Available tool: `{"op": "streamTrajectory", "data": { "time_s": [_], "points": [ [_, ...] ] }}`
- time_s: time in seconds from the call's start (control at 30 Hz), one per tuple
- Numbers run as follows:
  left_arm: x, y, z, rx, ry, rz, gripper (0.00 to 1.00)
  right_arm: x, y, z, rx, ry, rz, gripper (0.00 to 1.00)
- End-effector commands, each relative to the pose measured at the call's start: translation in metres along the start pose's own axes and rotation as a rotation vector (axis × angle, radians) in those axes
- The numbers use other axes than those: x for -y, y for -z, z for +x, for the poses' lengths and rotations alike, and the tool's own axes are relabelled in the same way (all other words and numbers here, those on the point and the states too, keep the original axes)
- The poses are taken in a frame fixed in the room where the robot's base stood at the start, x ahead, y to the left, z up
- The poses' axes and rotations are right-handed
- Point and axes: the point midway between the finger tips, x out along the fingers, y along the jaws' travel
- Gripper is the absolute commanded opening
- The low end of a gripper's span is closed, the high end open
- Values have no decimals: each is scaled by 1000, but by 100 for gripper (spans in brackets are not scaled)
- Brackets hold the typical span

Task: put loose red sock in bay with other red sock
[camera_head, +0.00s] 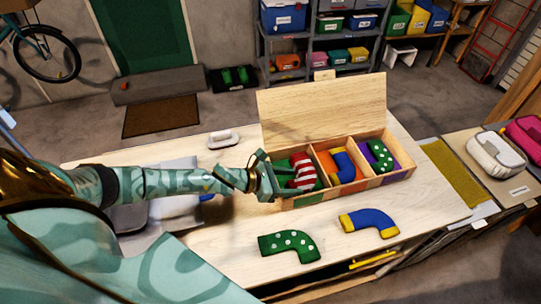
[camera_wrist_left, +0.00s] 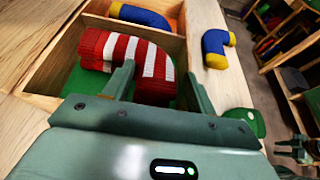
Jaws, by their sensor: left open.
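A wooden box (camera_head: 318,202) on the table has three bays with its lid raised. Its left bay, with a green floor (camera_wrist_left: 88,88), holds red-and-white striped knit (camera_head: 303,172). It fills much of that bay in the wrist view (camera_wrist_left: 150,58); I cannot tell whether it is one sock or two stacked. No red sock lies loose on the table. My left gripper (camera_head: 279,180) is at that bay's near left side, open, its fingers (camera_wrist_left: 158,72) apart in front of the striped knit. A green shape at the wrist view's lower right (camera_wrist_left: 298,150) may be my right gripper.
The middle bay holds a blue sock with yellow ends (camera_head: 343,165), the right bay a green dotted one (camera_head: 381,154). A loose green dotted sock (camera_head: 290,244) and a loose blue sock (camera_head: 369,221) lie on the table (camera_head: 425,195) in front. A white brush-like object (camera_head: 223,139) lies behind my arm.

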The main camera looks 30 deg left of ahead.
Motion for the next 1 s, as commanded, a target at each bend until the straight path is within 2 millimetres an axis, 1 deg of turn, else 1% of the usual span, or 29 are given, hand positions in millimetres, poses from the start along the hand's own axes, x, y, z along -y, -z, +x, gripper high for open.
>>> {"op": "streamTrajectory", "data": {
  "time_s": [0.03, 0.1, 0.3, 0.4, 0.5, 0.6, 0.7, 1.0],
  "points": [
    [0, -7, -8, 2, 0, 1, 58, 0, 2, -7, -3, 0, 0, 36],
    [0, -4, -25, 0, 0, -1, 58, 1, 2, -6, -3, 1, 0, 36],
    [0, -2, -77, -1, 0, -1, 58, 1, 2, -5, -4, 1, 0, 36],
    [0, -3, -97, 0, 1, 1, 58, 1, 2, -6, -3, 1, 0, 36],
    [0, -4, -110, 2, 0, -2, 58, 1, 2, -6, -4, 1, 0, 36],
    [-1, -4, -118, 3, -1, 1, 58, 1, 2, -6, -4, 1, -1, 36],
    [-1, -5, -121, 4, 0, 2, 58, 1, 2, -6, -4, 1, -1, 36],
    [-1, -5, -121, 5, -1, 2, 58, 0, 2, -6, -3, -1, -1, 36]
  ]
}}
